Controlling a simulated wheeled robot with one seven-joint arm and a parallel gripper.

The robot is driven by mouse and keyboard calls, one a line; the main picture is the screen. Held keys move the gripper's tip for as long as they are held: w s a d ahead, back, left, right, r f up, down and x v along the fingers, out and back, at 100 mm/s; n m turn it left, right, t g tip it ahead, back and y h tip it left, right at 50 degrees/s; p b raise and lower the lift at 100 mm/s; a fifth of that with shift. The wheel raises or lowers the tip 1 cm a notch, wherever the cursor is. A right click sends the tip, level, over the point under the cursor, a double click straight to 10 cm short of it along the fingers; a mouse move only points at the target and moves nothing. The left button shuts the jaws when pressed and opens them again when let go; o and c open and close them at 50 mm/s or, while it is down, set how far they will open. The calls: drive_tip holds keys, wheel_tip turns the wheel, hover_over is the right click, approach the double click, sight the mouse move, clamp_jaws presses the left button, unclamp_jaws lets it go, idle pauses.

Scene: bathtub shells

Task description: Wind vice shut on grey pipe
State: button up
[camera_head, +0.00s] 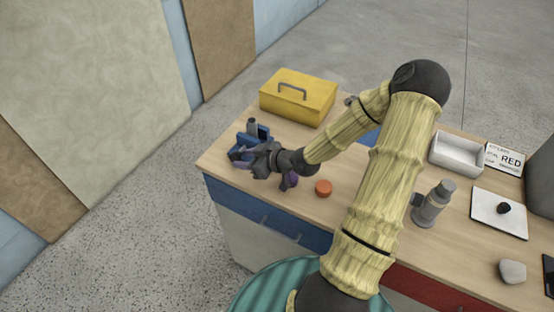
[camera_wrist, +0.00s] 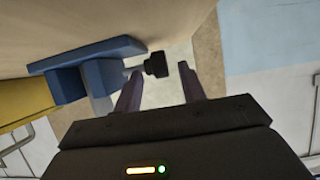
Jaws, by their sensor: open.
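The blue vice (camera_head: 263,132) stands at the left end of the wooden workbench. The grey pipe (camera_head: 252,125) stands upright at it, between its blue jaws. In the wrist view the vice (camera_wrist: 70,62) is at left, with the pipe (camera_wrist: 98,103) against its blue jaw; I cannot tell if a gap is left. A thin screw leads to the vice's dark handle knob (camera_wrist: 157,64). My gripper (camera_wrist: 160,77) is open, with one finger on each side of the knob at the tips; contact is not visible. In the head view my gripper (camera_head: 251,163) partly hides the vice.
A yellow toolbox (camera_head: 297,97) stands behind the vice. An orange-red round piece (camera_head: 323,188) lies right of my gripper. A grey bottle-like object (camera_head: 434,204), a white tray (camera_head: 457,154), a sign (camera_head: 504,158) and a stone (camera_head: 512,272) are farther right. The bench's front edge is close to the vice.

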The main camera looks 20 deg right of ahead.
drive_tip(key=p+v, duration=0.2)
drive_tip(key=v, duration=1.2)
drive_tip(key=shift+s, duration=0.2)
drive_tip(key=shift+r, duration=0.1)
